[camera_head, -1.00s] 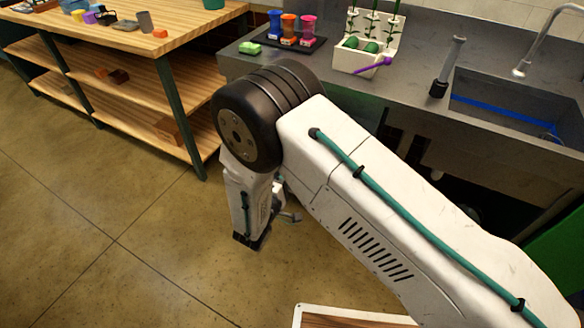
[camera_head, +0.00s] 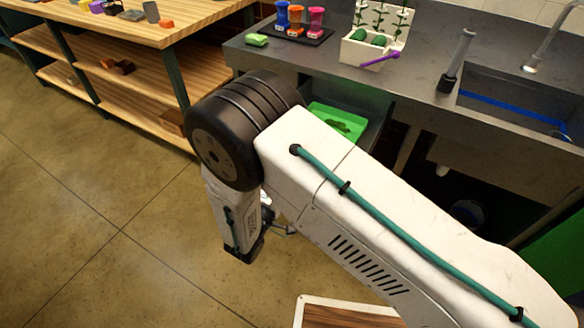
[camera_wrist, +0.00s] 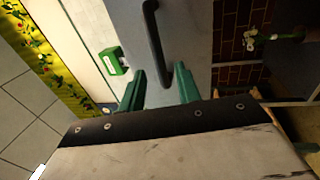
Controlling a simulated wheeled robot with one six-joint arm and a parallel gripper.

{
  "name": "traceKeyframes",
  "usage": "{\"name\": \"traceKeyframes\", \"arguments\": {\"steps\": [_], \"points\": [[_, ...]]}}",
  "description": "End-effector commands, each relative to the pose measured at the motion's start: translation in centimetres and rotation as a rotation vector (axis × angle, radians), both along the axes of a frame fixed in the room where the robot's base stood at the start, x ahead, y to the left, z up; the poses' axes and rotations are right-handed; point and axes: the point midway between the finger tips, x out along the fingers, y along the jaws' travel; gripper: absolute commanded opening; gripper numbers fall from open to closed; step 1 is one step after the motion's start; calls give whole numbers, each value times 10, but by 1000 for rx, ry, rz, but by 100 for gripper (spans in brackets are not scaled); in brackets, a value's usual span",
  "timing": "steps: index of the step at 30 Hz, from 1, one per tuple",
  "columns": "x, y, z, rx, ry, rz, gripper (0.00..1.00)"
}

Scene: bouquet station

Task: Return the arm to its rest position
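My arm (camera_head: 370,220) reaches from the lower right to a black joint at the middle left, then bends down. My gripper hangs low over the floor beyond the forearm, mostly hidden in the head view. In the wrist view my gripper (camera_wrist: 160,72) shows two green fingers, spread apart with nothing between them. A black bar handle (camera_wrist: 153,45) on a grey panel shows beyond the fingertips; I cannot tell how far away it is.
A grey counter (camera_head: 420,85) with a sink runs along the right, holding a white planter box (camera_head: 362,53) and coloured cups. A green tray (camera_head: 338,122) sits below it. A wooden shelf unit (camera_head: 150,60) stands at left. Open floor (camera_head: 90,200) lies left of my arm.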

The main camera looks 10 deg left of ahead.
Motion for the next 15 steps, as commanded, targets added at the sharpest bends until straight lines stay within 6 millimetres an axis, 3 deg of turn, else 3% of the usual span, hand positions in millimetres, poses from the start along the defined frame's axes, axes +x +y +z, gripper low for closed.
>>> {"name": "traceKeyframes", "arguments": {"steps": [5,15], "points": [[-15,5,-3,-1,0,0,33],[-17,6,-4,0,1,-1,33]]}}
